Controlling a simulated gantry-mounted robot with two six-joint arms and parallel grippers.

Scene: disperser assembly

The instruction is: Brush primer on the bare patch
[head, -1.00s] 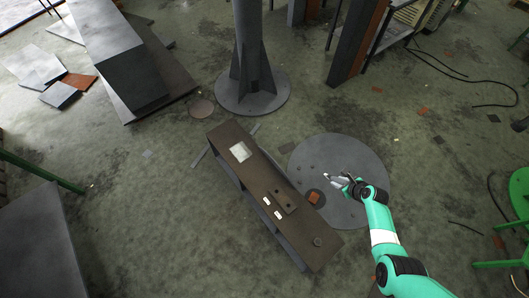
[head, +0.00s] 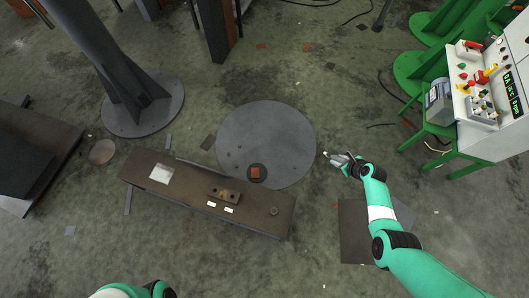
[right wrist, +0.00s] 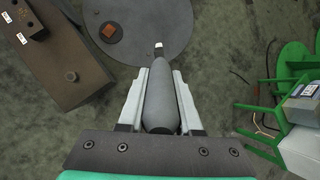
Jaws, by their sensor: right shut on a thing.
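My right gripper (head: 341,159) is shut on a grey, rounded tool with a narrow pale tip, apparently the brush (right wrist: 160,105). In the right wrist view the tool lies between the two pale fingers (right wrist: 164,74), its tip pointing away from me. In the head view the gripper is just right of the round grey plate, away from the long brown bench (head: 180,187). I cannot identify a primer container. My left gripper is not in view.
The round grey plate (head: 280,130) lies behind the bench, with an orange-brown piece (head: 255,172) on a dark disc. A small block (head: 224,196) and a knob (head: 274,211) are on the bench. A control console (head: 485,100) stands right. A column (head: 115,70) stands back left.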

